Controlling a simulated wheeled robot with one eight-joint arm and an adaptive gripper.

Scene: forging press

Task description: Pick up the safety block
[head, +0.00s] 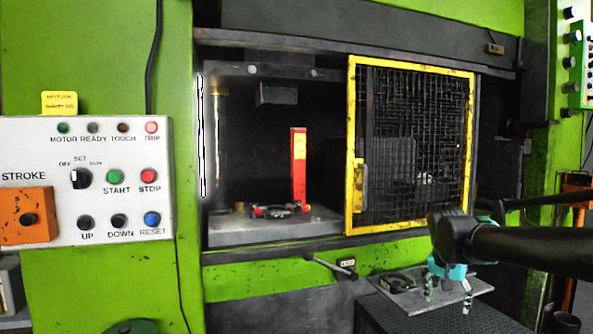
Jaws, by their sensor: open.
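The safety block, as I take it, is the red upright bar (299,168) with yellow labels. It stands inside the press opening, toward the back right of the lower bed (228,228). My gripper (447,293) hangs at the lower right, above or beside a grey shelf (480,286) outside the press. Its two fingers are apart with nothing visible between them. It is well to the right of the red bar and lower in the picture, in front of the press face.
A yellow-framed mesh guard (352,120) covers the right half of the opening; the left half is open. A dark ring-shaped part (280,211) lies on the bed before the bar. A lever (330,266) sticks out below. A control panel (100,205) is at left.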

